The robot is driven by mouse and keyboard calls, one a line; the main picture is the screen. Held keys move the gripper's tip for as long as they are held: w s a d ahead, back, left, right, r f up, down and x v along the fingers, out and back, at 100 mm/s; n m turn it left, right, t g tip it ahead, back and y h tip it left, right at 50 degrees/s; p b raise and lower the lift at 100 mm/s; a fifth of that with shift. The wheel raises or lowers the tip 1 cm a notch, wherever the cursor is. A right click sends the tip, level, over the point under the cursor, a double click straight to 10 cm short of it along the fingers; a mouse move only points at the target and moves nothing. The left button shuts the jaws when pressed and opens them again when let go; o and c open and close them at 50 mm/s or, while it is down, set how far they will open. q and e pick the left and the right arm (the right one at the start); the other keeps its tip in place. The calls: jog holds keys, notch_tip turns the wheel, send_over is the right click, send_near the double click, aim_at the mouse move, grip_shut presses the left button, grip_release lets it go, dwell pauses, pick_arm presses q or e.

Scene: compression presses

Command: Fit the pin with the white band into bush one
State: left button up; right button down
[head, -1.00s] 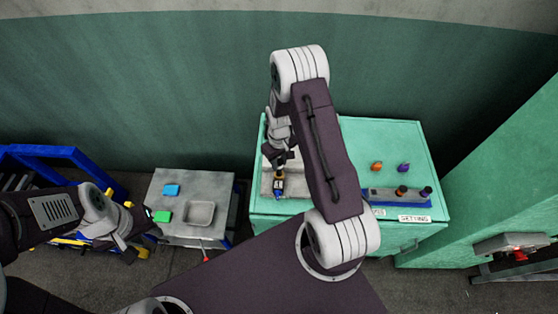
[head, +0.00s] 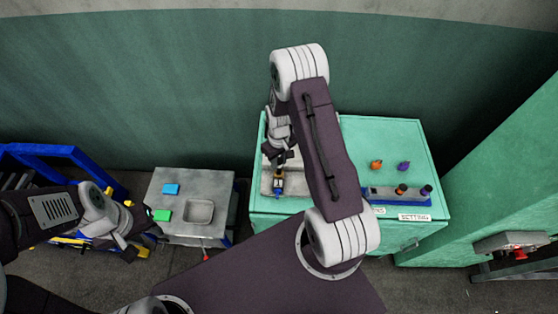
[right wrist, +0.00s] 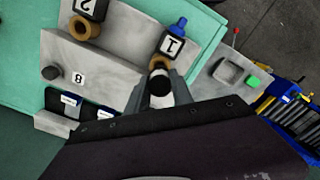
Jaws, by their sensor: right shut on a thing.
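My right gripper (head: 281,156) is above the grey fixture block on the green bench, and its arm hides part of that block. In the right wrist view my right gripper (right wrist: 160,84) is shut on a pin with a black end and a white band (right wrist: 161,101). Bush one, a brass ring (right wrist: 160,62), sits beside the label "1" (right wrist: 172,45), just beyond the fingertips. I cannot tell whether the pin touches or enters the bush. My left gripper (head: 146,230) is beside the small grey table; its jaws are too small and dark to read.
A second brass bush (right wrist: 86,27) sits by label "2". Orange (head: 376,165) and purple (head: 404,167) pieces lie on the green bench (head: 385,140). The grey table (head: 215,180) holds blue and green blocks and a tray (head: 199,211).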

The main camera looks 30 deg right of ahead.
aim_at(279, 161)
jog(key=shift+f+b, duration=1.75)
jog(key=shift+f, duration=0.5)
jog(key=c, duration=1)
grip_release()
jog(key=shift+c, duration=0.2)
notch_tip(279, 161, up, 8)
jog(key=shift+r+b, duration=0.25)
jog(key=shift+b, duration=0.6)
jog(key=shift+r, duration=0.3)
